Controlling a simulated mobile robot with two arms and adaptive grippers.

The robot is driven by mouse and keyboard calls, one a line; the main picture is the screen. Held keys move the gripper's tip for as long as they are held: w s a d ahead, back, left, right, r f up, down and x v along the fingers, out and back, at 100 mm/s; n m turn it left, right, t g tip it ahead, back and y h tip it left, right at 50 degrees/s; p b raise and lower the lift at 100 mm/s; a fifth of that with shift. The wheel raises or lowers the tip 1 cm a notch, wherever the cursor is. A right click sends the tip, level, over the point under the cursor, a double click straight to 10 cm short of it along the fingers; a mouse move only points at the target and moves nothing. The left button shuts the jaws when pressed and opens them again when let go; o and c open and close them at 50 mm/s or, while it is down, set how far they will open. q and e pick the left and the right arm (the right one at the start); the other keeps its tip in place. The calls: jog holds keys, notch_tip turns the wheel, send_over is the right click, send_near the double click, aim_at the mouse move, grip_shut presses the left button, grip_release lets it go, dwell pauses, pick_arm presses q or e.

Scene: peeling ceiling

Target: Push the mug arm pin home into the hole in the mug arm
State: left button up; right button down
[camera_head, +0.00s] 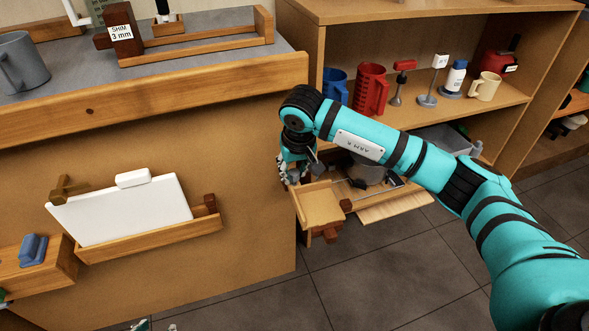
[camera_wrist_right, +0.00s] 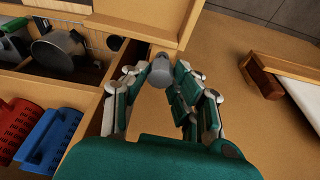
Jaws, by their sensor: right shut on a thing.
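My right gripper (camera_head: 297,168) is at the left end of the open drawer-like tray at the cabinet front. In the right wrist view my right gripper (camera_wrist_right: 165,95) has its fingers closed around a grey, rounded cylindrical piece (camera_wrist_right: 161,72), which looks like the mug arm pin. Its end lies against or just above a light wooden part (camera_wrist_right: 140,22); contact is unclear. The mug arm and its hole cannot be made out. At the bottom edge of the head view, small teal-and-white tips look like my left gripper (camera_head: 155,326); its opening is unclear.
A grey pot (camera_head: 368,172) sits in the tray beside the gripper. Blue (camera_head: 335,85) and red (camera_head: 371,90) mugs stand on the shelf above. The workbench side (camera_head: 250,215) is close to the left, with a wooden rack holding a white board (camera_head: 125,210). The floor in front is clear.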

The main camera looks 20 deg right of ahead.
pick_arm(q)
jog(key=shift+w+r, duration=0.1)
jog(key=shift+w, duration=0.1)
pick_arm(e)
jog(key=shift+f, duration=0.1)
dwell(0.4)
jog(key=shift+f+b, duration=0.35)
jog(key=shift+f, duration=0.3)
jog(key=shift+f+b, duration=0.3)
jog(key=shift+b, duration=0.1)
jog(key=c, duration=1.1)
grip_release()
pick_arm(q)
jog(key=w+d+r+t+h, duration=0.1)
jog(key=w+d+r+t, duration=0.1)
jog(key=w+r+t, duration=0.2)
jog(key=shift+w+r, duration=0.25)
jog(key=shift+w, duration=0.25)
pick_arm(e)
jog(key=shift+o, duration=0.5)
jog(key=shift+r, duration=0.1)
